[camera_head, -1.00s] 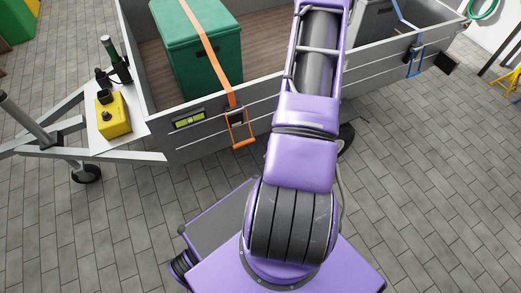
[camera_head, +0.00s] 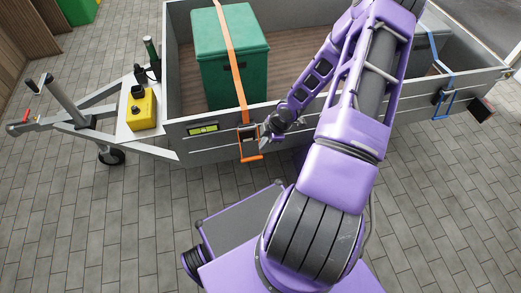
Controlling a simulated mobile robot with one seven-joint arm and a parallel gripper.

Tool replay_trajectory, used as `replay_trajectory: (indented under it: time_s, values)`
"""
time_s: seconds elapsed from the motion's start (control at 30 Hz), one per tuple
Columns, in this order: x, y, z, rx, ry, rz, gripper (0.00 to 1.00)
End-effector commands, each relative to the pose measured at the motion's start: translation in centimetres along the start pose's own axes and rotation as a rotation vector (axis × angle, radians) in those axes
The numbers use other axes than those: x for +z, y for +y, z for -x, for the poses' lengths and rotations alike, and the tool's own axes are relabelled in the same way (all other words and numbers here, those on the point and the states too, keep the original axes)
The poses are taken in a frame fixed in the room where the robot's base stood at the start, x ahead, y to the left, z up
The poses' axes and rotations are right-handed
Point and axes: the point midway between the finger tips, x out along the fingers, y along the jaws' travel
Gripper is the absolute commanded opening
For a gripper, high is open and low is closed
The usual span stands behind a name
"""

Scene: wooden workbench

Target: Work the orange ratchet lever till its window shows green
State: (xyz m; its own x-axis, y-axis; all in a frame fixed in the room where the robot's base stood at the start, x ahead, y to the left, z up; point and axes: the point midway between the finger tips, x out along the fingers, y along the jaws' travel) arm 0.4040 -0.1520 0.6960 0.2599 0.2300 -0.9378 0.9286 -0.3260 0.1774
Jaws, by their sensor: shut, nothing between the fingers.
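The orange ratchet lever (camera_head: 251,158) hangs on the outer side of the grey trailer wall, its handle bar low and standing out from the wall. Its orange strap (camera_head: 231,52) runs up over a green box (camera_head: 207,72). A window (camera_head: 203,129) showing yellow-green sits on the wall left of the ratchet; its fine marks are too small to read. My gripper (camera_head: 266,138) is just right of the ratchet, close to it; whether it touches cannot be told. It is shut and holds nothing.
A second ratchet with a blue strap (camera_head: 443,98) hangs farther right on the trailer wall (camera_head: 180,152). A yellow box (camera_head: 140,108) stands on the drawbar plate at left. My purple arm covers part of the wall.

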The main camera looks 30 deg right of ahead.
Motion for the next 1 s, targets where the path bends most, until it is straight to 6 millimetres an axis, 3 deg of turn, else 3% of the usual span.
replay_trajectory:
  time_s: [0.5,0.73,1.0]
  values:
    - [0.1,-0.1,-10.3,-0.002,0.0,0.003,0.0]
    - [0.8,1.0,-12.5,0.0,0.002,0.0,0.0]
    - [1.0,1.3,-13.2,0.0,0.001,0.001,0.0]
